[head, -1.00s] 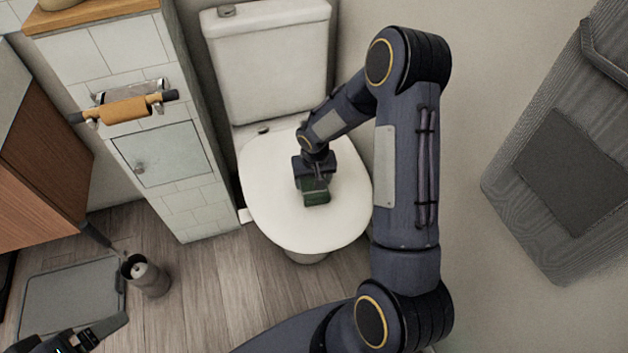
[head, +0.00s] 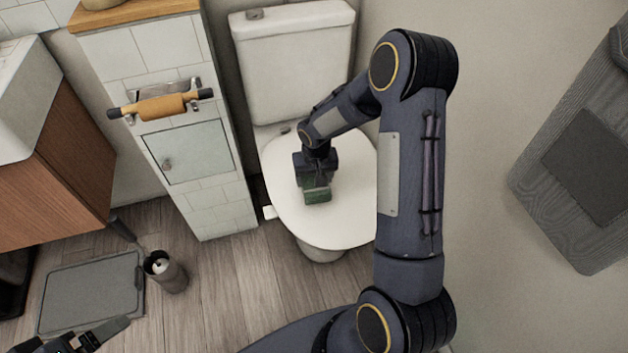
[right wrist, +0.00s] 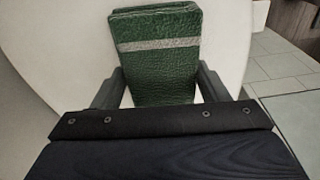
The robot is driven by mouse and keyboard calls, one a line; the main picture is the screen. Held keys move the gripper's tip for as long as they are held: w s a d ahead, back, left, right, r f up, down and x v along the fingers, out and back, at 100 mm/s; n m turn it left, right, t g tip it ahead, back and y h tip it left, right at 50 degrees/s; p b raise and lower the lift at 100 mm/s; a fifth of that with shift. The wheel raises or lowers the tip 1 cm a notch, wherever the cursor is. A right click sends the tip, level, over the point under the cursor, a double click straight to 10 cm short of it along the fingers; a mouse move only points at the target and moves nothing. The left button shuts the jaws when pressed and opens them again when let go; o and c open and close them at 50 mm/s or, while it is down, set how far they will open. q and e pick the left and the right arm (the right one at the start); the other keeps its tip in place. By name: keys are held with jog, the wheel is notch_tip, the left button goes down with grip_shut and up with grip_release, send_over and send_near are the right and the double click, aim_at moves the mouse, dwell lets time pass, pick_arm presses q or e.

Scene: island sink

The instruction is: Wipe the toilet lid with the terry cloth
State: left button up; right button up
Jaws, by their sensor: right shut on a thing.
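The toilet lid (head: 350,205) is white and closed, below the white tank in the head view. My right gripper (head: 317,185) is over the left-centre part of the lid. It is shut on the terry cloth (head: 318,196), a folded dark green cloth. In the right wrist view the cloth (right wrist: 158,55) shows a grey stripe and sits between the two fingers, against the white lid (right wrist: 60,60). I cannot tell whether the cloth presses on the lid. My left gripper (head: 100,335) is partly in view at the bottom left, away from the toilet; its jaw opening is unclear.
A tiled half wall (head: 225,215) with a toilet roll holder (head: 160,106) stands left of the toilet. A toilet brush holder (head: 166,272) and a grey scale-like mat (head: 92,290) are on the wood floor. A grey panel (head: 580,150) is at the right.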

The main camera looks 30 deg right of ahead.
jog(key=shift+r+p, duration=1.6)
jog(key=shift+r, duration=1)
